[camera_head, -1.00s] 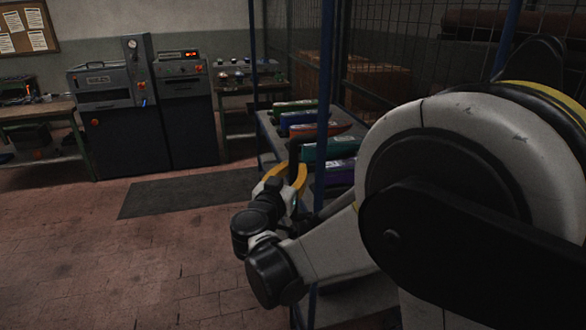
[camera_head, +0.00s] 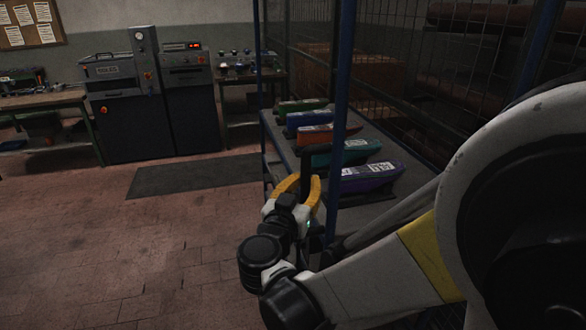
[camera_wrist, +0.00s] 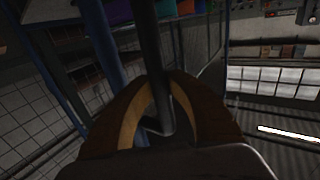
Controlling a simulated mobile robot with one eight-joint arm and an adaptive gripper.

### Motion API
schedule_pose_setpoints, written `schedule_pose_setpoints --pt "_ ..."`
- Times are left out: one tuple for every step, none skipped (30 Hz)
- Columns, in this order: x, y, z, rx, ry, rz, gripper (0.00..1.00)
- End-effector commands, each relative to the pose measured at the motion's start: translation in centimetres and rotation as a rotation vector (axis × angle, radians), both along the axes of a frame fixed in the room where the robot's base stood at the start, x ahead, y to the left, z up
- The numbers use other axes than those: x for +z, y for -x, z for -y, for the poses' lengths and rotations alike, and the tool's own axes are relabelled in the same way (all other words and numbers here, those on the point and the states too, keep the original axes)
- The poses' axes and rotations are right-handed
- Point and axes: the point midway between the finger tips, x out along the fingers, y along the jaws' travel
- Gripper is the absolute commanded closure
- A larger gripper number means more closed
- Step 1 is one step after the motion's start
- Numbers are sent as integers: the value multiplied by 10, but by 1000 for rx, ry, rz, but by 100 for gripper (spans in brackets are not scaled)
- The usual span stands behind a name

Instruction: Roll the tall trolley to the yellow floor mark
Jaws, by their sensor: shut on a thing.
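The tall trolley (camera_head: 345,70) stands right of centre in the head view. It has blue posts, wire mesh sides and a grey shelf with several coloured, labelled items. My gripper (camera_head: 302,180), with yellow fingers, is at the trolley's near left side, shut on its dark upright handle (camera_head: 304,160). In the wrist view the dark handle bar (camera_wrist: 151,50) runs between my two fingers (camera_wrist: 158,95). My arm hides the lower near part of the trolley. The yellow floor mark is not in view.
Two dark machines (camera_head: 140,110) stand against the back wall, with a bench (camera_head: 45,98) to their left and a small table (camera_head: 240,85) to their right. A dark mat (camera_head: 190,176) lies before them. The tiled floor (camera_head: 120,250) at the left is clear.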

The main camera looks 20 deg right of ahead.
Motion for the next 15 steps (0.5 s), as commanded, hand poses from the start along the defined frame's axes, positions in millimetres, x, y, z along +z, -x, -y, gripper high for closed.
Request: schedule_pose_setpoints --pt "2 11 -1 2 3 1 100" --pt "2 17 -1 2 4 2 100" --pt "2 25 -1 3 4 2 100" --pt "2 31 -1 3 4 2 100" --pt "2 37 -1 3 4 2 100" --pt "2 44 -1 4 4 2 100" --pt "2 49 -1 4 4 2 100" --pt "2 54 -1 4 4 2 100" --pt "2 60 -1 4 4 2 100" --pt "2 64 -1 4 4 2 100" --pt "2 68 -1 5 4 2 100" --pt "2 73 -2 5 3 1 100" --pt "2 76 -2 5 3 1 100" --pt "2 79 -2 6 3 1 100" --pt "2 82 -2 6 3 1 100"
